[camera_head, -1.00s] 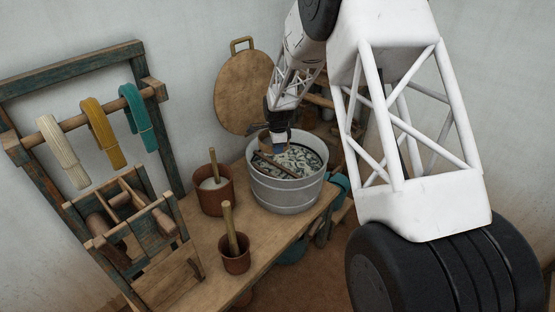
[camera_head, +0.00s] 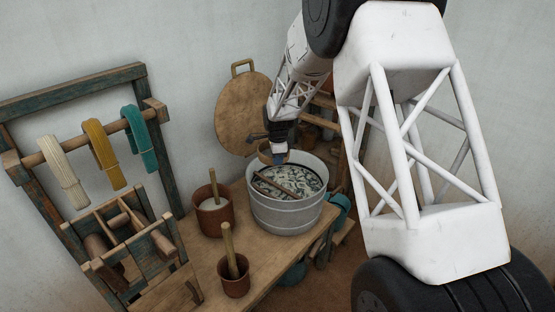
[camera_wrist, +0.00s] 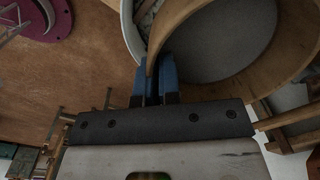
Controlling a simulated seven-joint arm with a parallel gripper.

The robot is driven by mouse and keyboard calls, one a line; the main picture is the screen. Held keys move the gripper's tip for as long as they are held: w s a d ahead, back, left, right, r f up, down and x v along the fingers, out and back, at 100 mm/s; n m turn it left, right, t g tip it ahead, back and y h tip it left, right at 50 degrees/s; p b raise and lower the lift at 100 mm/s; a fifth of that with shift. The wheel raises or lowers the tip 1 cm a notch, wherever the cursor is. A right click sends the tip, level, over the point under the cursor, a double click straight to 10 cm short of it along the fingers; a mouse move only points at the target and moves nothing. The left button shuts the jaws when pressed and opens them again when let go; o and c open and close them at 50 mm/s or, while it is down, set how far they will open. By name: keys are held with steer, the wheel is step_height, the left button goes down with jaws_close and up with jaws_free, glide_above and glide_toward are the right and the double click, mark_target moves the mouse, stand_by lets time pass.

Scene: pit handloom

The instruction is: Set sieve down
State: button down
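My gripper (camera_head: 279,158) is low at the back left of the grey tub in the head view. In the wrist view its blue fingers (camera_wrist: 160,78) are closed on the wooden rim of the sieve. The sieve (camera_wrist: 312,50) is a round wooden hoop with a grey mesh (camera_wrist: 220,40). In the head view only a small part of the sieve (camera_head: 264,152) shows by the fingers, at the tub's back rim. I cannot tell whether it touches anything below. The tub (camera_head: 285,212) holds patterned material, with a stick lying across it.
Two brown pots with sticks, a larger (camera_head: 213,218) and a smaller (camera_head: 235,283), stand on the wooden bench (camera_head: 205,256). A round board (camera_head: 240,110) leans on the wall behind. A rack with yarn hanks (camera_head: 105,155) stands at left. Bare bench lies between the pots and tub.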

steer(key=s+d+f+n, duration=0.2)
steer(key=d+f, duration=0.3)
steer(key=d, duration=0.5)
steer(key=s+d+f+n, duration=0.2)
steer(key=d+f, duration=0.3)
steer(key=d, duration=0.5)
steer(key=s+d+f+n, duration=0.2)
steer(key=d+f, duration=0.3)
steer(key=d, duration=0.5)
steer(key=n, duration=0.3)
glide_above(273, 265)
steer(key=d, duration=0.1)
steer(key=f, duration=1.8)
steer(key=shift+w+d+f, duration=0.1)
steer(key=shift+w+f, duration=0.05)
steer(key=shift+w, duration=0.05)
steer(key=shift+s+a+f, duration=0.2)
steer(key=shift+s+a, duration=0.05)
steer(key=shift+a, duration=0.45)
